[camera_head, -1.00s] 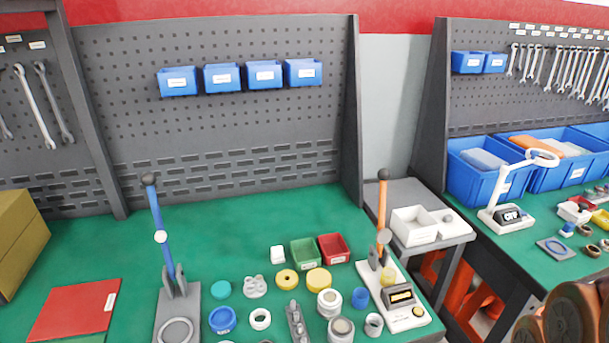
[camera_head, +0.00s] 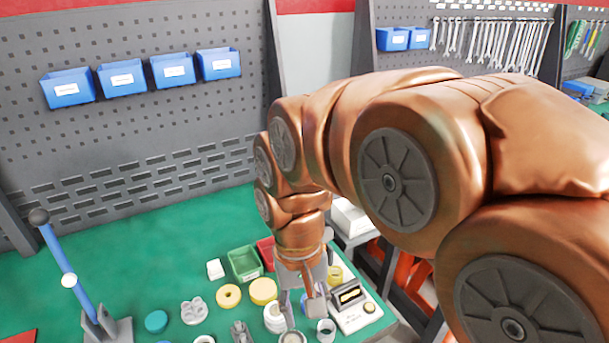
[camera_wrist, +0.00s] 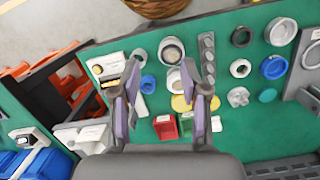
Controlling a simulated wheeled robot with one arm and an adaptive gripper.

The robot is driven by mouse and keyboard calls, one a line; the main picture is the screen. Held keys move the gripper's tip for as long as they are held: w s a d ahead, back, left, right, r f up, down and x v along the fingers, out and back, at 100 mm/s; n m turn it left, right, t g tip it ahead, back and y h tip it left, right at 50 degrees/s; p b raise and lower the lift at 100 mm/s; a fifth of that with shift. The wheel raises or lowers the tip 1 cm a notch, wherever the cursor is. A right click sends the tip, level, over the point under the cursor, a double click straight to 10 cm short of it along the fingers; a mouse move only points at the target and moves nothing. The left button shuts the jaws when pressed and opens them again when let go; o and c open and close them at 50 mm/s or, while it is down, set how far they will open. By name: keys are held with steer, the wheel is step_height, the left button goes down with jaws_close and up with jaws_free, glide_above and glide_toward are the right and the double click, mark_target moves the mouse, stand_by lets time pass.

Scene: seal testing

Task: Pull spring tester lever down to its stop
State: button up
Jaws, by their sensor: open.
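In the wrist view the tester's white base (camera_wrist: 112,66) shows at upper left, partly behind one finger; I cannot make out the lever there. My gripper (camera_head: 302,305) points down just left of the tester, above the small parts. In the wrist view its two fingers (camera_wrist: 170,66) are apart, with nothing clearly held between them.
A second device with an upright blue lever (camera_head: 65,270) stands at left. Yellow discs (camera_head: 263,291), white rings, a green bin (camera_head: 244,262) and a red bin (camera_wrist: 165,127) crowd the bench near my gripper. A pegboard with blue bins (camera_head: 172,70) rises behind.

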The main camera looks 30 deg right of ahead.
steer(key=w+d+r+m+p, duration=0.1)
steer(key=w+d+r+m, duration=0.2)
steer(key=w+d+m, duration=0.2)
steer(key=w+d+r+m+p, duration=0.1)
steer(key=w+d+r+m, duration=0.3)
steer(key=w, duration=0.7)
steer(key=w+d+r+m+p, duration=0.2)
steer(key=w+d+r+m, duration=0.2)
steer(key=w+d+m, duration=0.4)
steer(key=shift+w+d+r, duration=0.1)
steer(key=shift+w+d, duration=0.1)
steer(key=shift+d, duration=0.5)
steer(key=shift+w+d+m, duration=0.25)
steer(key=shift+d+m, duration=0.15)
steer(key=shift+d, duration=0.05)
steer(key=shift+s+a+f+p, duration=0.15)
steer(key=shift+f+p, duration=0.3)
steer(key=shift+f, duration=0.8)
steer(key=shift+s+d+f+p, duration=0.15)
steer(key=shift+f+p, duration=0.3)
steer(key=shift+f, duration=0.85)
steer(key=shift+s+a+f+p, duration=0.15)
steer(key=shift+f+p, duration=0.3)
steer(key=shift+f, duration=0.8)
steer(key=shift+c, duration=0.3)
jaws_close()
